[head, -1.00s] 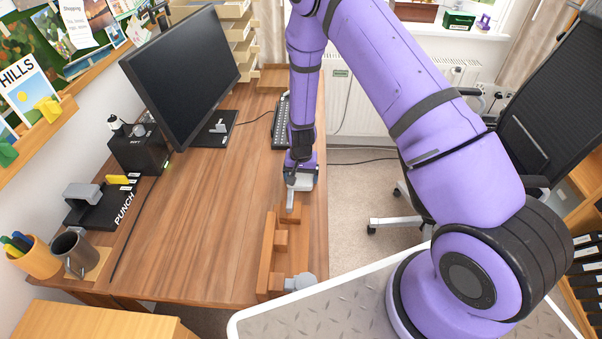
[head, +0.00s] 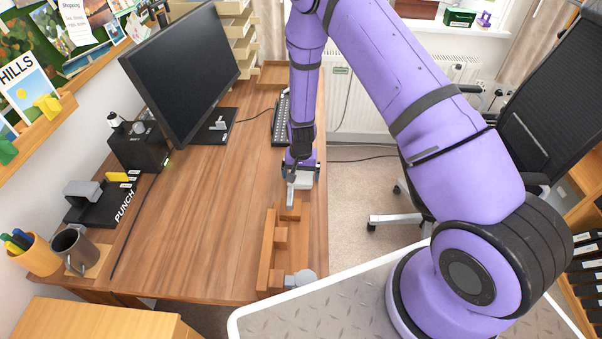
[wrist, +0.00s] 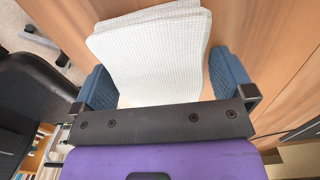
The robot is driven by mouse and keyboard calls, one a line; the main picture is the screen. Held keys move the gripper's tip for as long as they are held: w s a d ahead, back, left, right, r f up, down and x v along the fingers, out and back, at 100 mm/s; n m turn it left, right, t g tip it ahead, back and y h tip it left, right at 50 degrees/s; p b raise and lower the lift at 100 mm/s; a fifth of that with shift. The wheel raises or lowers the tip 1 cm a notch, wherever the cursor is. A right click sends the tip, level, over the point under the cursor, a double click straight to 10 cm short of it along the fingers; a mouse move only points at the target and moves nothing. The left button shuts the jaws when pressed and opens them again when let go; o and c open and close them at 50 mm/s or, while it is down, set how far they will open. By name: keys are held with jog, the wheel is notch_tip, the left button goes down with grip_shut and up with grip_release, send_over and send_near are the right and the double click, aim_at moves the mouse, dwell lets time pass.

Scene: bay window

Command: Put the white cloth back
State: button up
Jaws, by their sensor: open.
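The white cloth (wrist: 150,55) is a folded, waffle-textured pad in the wrist view. It lies between the two blue finger pads of my gripper (wrist: 155,85), with gaps showing at its sides. In the head view my gripper (head: 301,168) points down at the desk's right side, just beyond the wooden rack (head: 268,255). A pale patch below the fingers there looks like the cloth (head: 304,181), mostly hidden by the gripper. My gripper is open around the cloth. Whether the cloth touches the desk is hard to tell.
A monitor (head: 183,75), keyboard (head: 281,120), hole punch (head: 100,200) and grey mug (head: 73,250) stand on the desk (head: 200,230). A grey round-ended item (head: 302,279) is at the rack's near end. An office chair (head: 545,100) stands right. The desk's middle is clear.

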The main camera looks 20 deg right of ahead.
jog(key=s+d+r+n+t, duration=0.1)
jog(key=s+r, duration=0.2)
jog(key=r, duration=1.1)
jog(key=s+d+r+n+t+y, duration=0.1)
jog(key=s+r, duration=0.2)
jog(key=r, duration=1)
jog(key=s+d+r+n, duration=0.1)
jog(key=s+r, duration=0.2)
jog(key=r, duration=1.1)
jog(key=s+d+r+t, duration=0.1)
jog(key=s+r, duration=0.3)
jog(key=s, duration=0.3)
jog(key=s+d+r+n+t, duration=0.1)
jog(key=s+r, duration=0.3)
jog(key=s, duration=0.4)
jog(key=s+d+r+n+t+h, duration=0.1)
jog(key=s+r, duration=0.3)
jog(key=s, duration=0.4)
jog(key=shift+d+r, duration=0.15)
jog(key=shift+d, duration=0.3)
